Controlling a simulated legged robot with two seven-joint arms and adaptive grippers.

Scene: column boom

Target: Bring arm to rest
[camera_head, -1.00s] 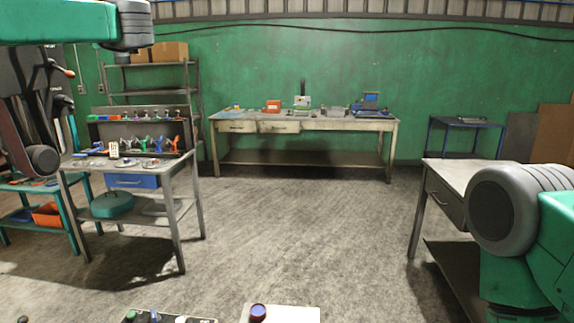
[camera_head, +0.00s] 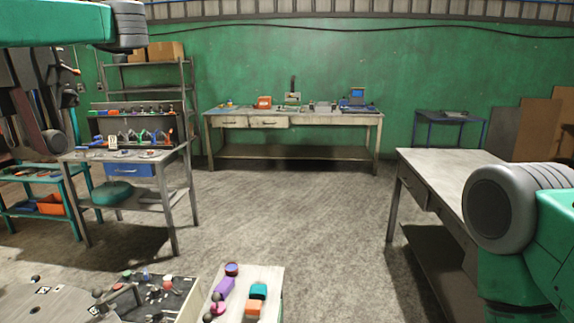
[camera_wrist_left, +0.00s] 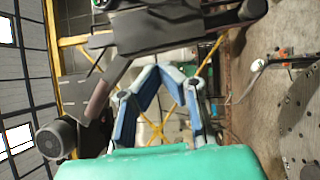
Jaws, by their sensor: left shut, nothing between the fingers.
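My left arm (camera_head: 60,25) crosses the top left corner of the head view, green with a dark ridged joint. Its gripper is outside that view. In the left wrist view my left gripper (camera_wrist_left: 160,70) has blue-padded fingers that come together at the top, shut with nothing between them. My right arm (camera_head: 520,210) fills the right edge of the head view, green with a grey ridged joint. Its gripper is not seen.
A cart top (camera_head: 262,274) with small coloured blocks lies low in front, beside a dark tray (camera_head: 180,298). A tool workbench (camera_head: 170,157) stands left, near a dark wheeled machine (camera_head: 54,142). A bench (camera_head: 440,165) stands right. Open floor (camera_head: 290,200) lies between.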

